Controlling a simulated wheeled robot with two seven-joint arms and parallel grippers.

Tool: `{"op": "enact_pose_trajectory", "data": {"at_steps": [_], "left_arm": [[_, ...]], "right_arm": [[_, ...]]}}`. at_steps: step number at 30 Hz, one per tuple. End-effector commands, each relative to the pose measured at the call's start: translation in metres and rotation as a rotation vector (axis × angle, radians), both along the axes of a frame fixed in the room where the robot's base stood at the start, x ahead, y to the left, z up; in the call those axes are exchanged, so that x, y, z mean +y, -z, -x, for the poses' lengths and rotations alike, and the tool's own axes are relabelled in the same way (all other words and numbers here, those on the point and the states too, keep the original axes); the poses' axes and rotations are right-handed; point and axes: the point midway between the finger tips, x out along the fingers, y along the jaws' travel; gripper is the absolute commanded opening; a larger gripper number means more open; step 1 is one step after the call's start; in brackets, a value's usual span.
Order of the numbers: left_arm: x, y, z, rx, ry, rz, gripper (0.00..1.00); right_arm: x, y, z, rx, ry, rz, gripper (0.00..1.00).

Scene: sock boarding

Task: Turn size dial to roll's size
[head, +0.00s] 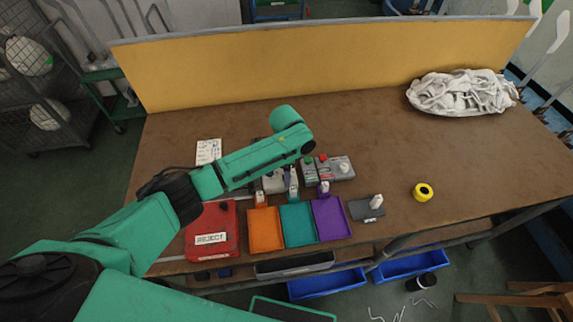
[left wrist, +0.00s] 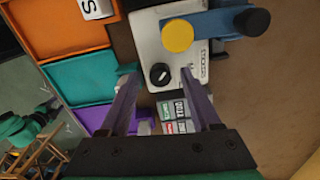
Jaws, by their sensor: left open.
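The size dial (left wrist: 160,74) is a round black knob with a white mark, on a pale grey box (left wrist: 147,42) in the left wrist view. The open fingers of my left gripper (left wrist: 160,80) lie on either side of the dial in that picture; I cannot tell whether they touch it. In the head view my left arm hides the gripper and most of the box. A yellow roll with a black centre (head: 423,192) lies at the right of the table in the head view; no size is readable on it. My right gripper is not in view.
Orange (head: 266,230), teal (head: 299,226) and purple (head: 332,219) trays sit at the table's front edge, beside a red REJECT box (head: 211,222). White cloth (head: 460,93) lies back right.

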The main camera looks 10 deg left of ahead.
Motion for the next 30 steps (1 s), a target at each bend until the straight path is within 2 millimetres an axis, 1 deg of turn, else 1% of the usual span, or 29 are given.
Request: {"op": "enact_pose_trajectory", "data": {"at_steps": [2,5,9,12,15,18,20,30], "left_arm": [[0.000,-0.012,-0.001,-0.005,0.001,0.002,0.64],[-0.001,-0.036,-0.002,-0.006,0.000,0.003,0.64],[-0.001,-0.079,-0.002,-0.008,0.001,0.004,0.64],[-0.001,-0.107,-0.001,-0.008,0.001,0.003,0.64],[-0.001,-0.127,-0.001,-0.007,0.000,0.002,0.64],[0.000,-0.138,-0.001,-0.004,0.000,0.002,0.64],[0.000,-0.141,0.000,-0.002,0.000,0.001,0.64],[0.000,-0.141,0.000,-0.002,0.000,0.000,0.64]], "right_arm": [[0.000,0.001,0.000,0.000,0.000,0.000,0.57],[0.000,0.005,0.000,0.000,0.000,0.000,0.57],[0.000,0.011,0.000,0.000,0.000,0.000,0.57],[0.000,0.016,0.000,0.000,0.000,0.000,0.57],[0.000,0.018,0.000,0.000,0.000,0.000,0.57],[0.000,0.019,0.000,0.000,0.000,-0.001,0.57],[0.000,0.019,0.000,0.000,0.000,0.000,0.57],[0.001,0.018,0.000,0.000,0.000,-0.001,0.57]]}}
